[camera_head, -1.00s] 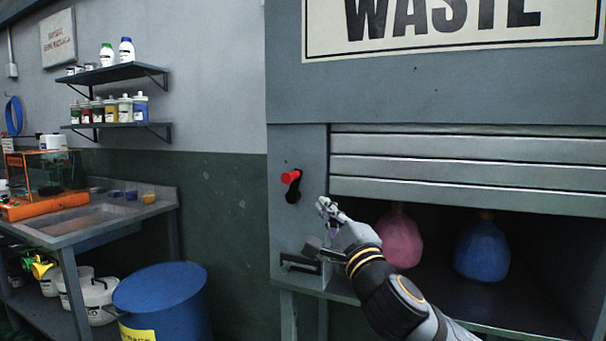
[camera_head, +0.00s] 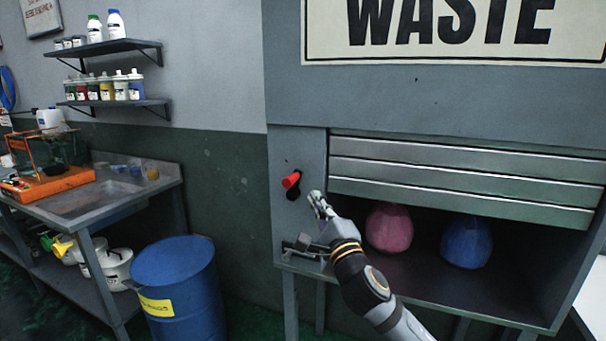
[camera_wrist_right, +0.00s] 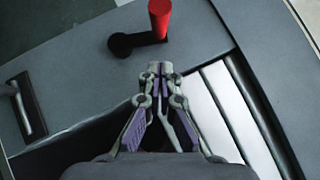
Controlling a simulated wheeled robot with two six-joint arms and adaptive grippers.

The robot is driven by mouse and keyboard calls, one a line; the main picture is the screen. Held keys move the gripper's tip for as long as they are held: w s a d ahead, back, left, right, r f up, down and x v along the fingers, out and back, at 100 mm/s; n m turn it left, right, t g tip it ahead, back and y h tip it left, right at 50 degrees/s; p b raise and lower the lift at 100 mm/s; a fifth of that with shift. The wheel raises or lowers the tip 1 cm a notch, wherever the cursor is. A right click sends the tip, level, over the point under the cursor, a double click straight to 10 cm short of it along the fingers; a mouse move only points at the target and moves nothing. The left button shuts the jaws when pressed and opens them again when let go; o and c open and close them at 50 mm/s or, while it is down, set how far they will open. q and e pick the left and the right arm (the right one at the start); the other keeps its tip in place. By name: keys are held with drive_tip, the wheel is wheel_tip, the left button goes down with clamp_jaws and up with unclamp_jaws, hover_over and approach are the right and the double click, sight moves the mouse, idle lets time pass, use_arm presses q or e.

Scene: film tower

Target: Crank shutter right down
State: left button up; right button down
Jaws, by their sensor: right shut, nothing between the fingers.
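The grey roller shutter (camera_head: 450,180) of the waste cabinet is partly lowered, with an open gap below it. Its crank has a red knob (camera_head: 291,179) on a black arm, on the panel left of the shutter. My right gripper (camera_head: 316,197) is shut and empty, just right of and slightly below the crank, apart from it. In the right wrist view the red knob (camera_wrist_right: 160,14) stands out from the panel beyond my fingertips (camera_wrist_right: 160,68), and the shutter slats (camera_wrist_right: 228,105) lie to the right. My left gripper is not in view.
A pink bag (camera_head: 389,229) and a blue bag (camera_head: 466,242) sit inside the cabinet under the shutter. A grey handle (camera_head: 303,247) sticks out low on the left panel. A blue barrel (camera_head: 173,285) and a workbench (camera_head: 95,200) stand to the left.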

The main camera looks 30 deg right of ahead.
sight(292, 188)
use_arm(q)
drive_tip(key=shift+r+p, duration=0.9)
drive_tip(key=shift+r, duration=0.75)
use_arm(e)
drive_tip(key=shift+w+a+r, duration=0.5)
drive_tip(key=shift+w+a, duration=0.1)
drive_tip(key=shift+w, duration=0.15)
drive_tip(key=shift+w+a+r, duration=0.45)
drive_tip(key=shift+w+a, duration=0.15)
drive_tip(key=shift+w, duration=0.1)
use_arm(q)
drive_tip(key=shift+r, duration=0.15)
